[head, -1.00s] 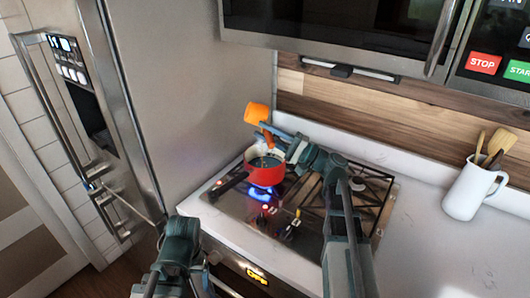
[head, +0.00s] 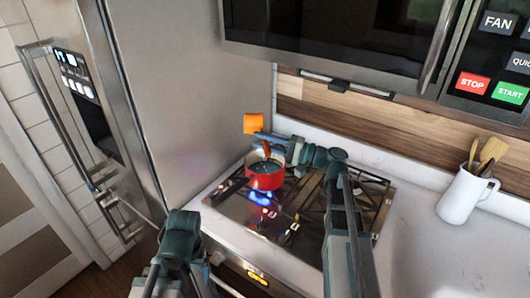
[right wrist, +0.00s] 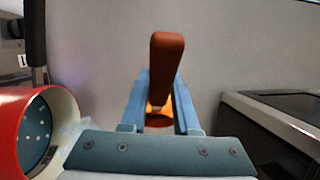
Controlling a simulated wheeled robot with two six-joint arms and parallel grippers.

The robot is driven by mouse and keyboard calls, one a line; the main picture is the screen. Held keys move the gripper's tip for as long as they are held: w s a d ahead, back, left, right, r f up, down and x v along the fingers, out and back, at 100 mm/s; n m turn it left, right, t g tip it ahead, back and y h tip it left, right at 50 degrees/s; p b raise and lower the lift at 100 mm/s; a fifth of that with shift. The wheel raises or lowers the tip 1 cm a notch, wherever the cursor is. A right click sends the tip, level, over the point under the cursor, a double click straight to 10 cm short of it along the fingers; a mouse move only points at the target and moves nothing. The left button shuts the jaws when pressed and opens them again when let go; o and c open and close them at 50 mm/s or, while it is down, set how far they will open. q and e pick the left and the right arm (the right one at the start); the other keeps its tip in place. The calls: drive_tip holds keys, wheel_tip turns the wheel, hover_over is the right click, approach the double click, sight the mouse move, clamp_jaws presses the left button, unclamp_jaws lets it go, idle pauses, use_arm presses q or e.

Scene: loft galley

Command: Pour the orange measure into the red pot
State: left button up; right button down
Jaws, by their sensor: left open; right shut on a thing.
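The orange measure (head: 253,123) is held in the air above and slightly left of the red pot (head: 264,181) in the head view. Its red-brown handle points down toward the pot; the handle also shows large in the right wrist view (right wrist: 166,65). My right gripper (head: 264,137) is shut on the measure. The measure's inside is hidden, and no stream shows. The red pot stands on the stove; in the right wrist view (right wrist: 10,130) its mouth shows dark contents with pale specks. My left gripper (head: 182,228) is open, low at the left, away from the pot.
A blue flame (head: 261,198) burns under the pot on the stove (head: 240,213). The tall steel fridge side (head: 190,90) stands close on the left. A microwave (head: 330,45) hangs above. A white utensil jug (head: 462,195) stands right.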

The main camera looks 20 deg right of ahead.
drive_tip(key=shift+r+p, duration=0.2)
drive_tip(key=shift+p, duration=0.4)
drive_tip(key=w+a+f+n+g+h+p, duration=0.1)
drive_tip(key=a+f+n+g+h+p, duration=0.1)
drive_tip(key=a+h+p, duration=0.3)
drive_tip(key=w+a+f+n+g+h+p, duration=0.1)
drive_tip(key=a+f+n+g+h+p, duration=0.1)
drive_tip(key=a+h+p, duration=0.4)
drive_tip(key=shift+w+a+f+n+g+h+p, duration=0.45)
drive_tip(key=shift+g+h+p, duration=0.85)
drive_tip(key=shift+h+p, duration=1.7)
drive_tip(key=shift+s+d+r, duration=0.1)
drive_tip(key=shift+s+d, duration=0.1)
wheel_tip(320, 180, up, 3)
drive_tip(key=p, duration=0.3)
